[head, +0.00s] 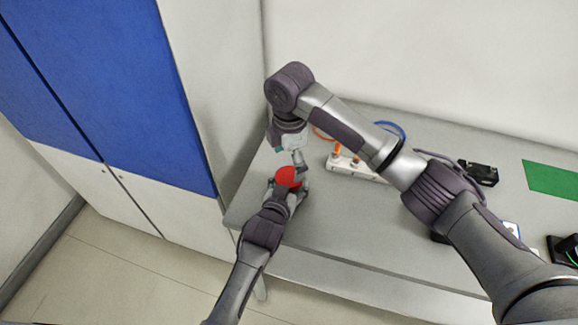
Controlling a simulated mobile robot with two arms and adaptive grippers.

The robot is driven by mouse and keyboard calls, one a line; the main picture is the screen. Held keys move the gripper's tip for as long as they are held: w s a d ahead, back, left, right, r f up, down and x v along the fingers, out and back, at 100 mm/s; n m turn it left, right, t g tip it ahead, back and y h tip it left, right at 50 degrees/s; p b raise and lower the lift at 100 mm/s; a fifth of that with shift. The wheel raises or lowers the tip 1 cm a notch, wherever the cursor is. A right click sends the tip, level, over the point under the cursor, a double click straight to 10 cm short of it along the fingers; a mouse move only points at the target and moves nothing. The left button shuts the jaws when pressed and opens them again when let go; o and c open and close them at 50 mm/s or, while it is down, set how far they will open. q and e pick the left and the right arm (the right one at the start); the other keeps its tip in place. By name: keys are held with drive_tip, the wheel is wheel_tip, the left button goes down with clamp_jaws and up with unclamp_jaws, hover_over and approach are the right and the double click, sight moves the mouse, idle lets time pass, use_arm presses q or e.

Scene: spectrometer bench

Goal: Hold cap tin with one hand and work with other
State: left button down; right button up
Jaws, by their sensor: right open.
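The cap tin (288,176), a round red thing, is near the left end of the grey bench. My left gripper (289,184) reaches it from the front, with its fingers on either side, closed against it. My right gripper (300,162) comes down from above, with its fingertips just over and behind the tin's far side. It is open, and I see nothing held in it. Whether its tips touch the tin cannot be told. The lower part of the tin is hidden by my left gripper.
A white power strip (345,164) with orange plugs lies right of the tin, with blue and orange cables behind. Black devices (482,172) and a green mat (552,179) are further right. A blue-and-white cabinet (120,80) stands at left. The bench front (340,235) is clear.

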sight(289, 177)
wheel_tip(289, 177, up, 2)
drive_tip(key=shift+w+r, duration=0.15)
drive_tip(key=shift+r, duration=0.1)
use_arm(q)
drive_tip(key=shift+f, duration=0.1)
use_arm(e)
drive_tip(key=shift+r, duration=0.45)
drive_tip(key=shift+f, duration=4)
drive_tip(key=shift+s, duration=0.2)
drive_tip(key=c, duration=1.3)
